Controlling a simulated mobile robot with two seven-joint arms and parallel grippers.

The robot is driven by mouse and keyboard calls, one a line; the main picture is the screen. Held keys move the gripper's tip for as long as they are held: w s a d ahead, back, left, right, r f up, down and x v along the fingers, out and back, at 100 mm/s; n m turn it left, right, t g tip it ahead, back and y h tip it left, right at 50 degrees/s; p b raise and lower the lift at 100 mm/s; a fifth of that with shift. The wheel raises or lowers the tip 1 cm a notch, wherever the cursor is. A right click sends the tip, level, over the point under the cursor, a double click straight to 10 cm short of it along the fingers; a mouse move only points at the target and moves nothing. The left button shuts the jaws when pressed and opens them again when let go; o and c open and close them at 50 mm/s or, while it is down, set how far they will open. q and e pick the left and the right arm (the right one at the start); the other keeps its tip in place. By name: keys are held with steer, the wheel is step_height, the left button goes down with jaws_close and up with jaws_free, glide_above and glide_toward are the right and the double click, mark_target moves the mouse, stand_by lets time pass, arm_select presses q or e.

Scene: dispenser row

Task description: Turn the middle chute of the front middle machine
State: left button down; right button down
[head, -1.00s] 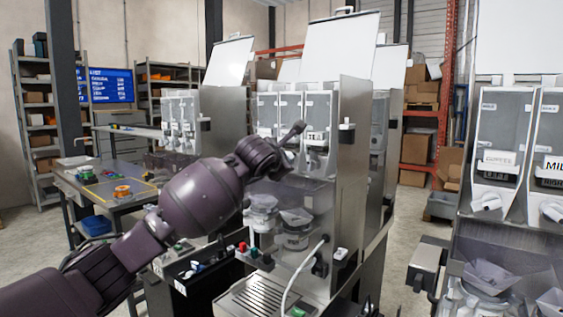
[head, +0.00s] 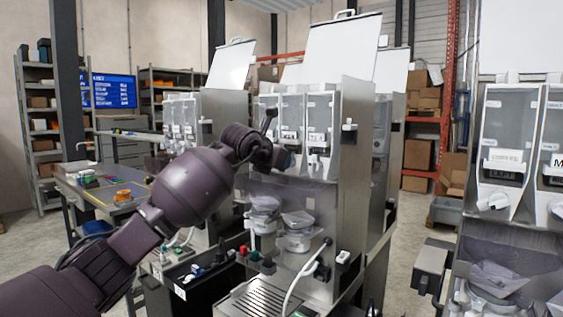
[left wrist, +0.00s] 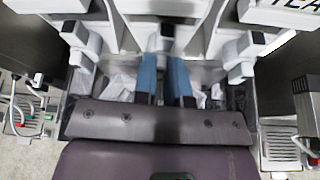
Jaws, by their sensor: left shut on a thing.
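The front middle machine (head: 352,190) stands centre in the head view, with clear canisters above a row of white chutes. In the left wrist view three chutes show: a left one (left wrist: 76,36), the middle chute (left wrist: 160,42) and a right one (left wrist: 242,48). My left gripper (left wrist: 165,66) has its two blue fingers at the middle chute, one on each side, and is shut on it. In the head view my left gripper (head: 286,158) is at the machine's front, and my wrist hides the middle chute there. The right chute (head: 316,166) is beside it. My right gripper is not in view.
A mixing bowl (head: 296,218) and a drip grate (head: 250,300) are below the chutes. A white hose (head: 300,272) curves up at the front. Another machine (head: 505,200) stands close on the right. A workbench (head: 105,200) is at left.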

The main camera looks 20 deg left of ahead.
arm_select(q)
steer(key=shift+f+n+h, duration=0.1)
steer(key=shift+n+h, duration=0.2)
steer(key=shift+n, duration=0.2)
steer(key=c, duration=1.2)
jaws_free()
steer(key=shift+w, duration=0.1)
steer(key=shift+o, duration=0.2)
steer(key=v, duration=1)
steer(key=shift+s+a+r, duration=0.2)
steer(key=shift+s+r, duration=0.05)
steer(key=shift+s, duration=0.05)
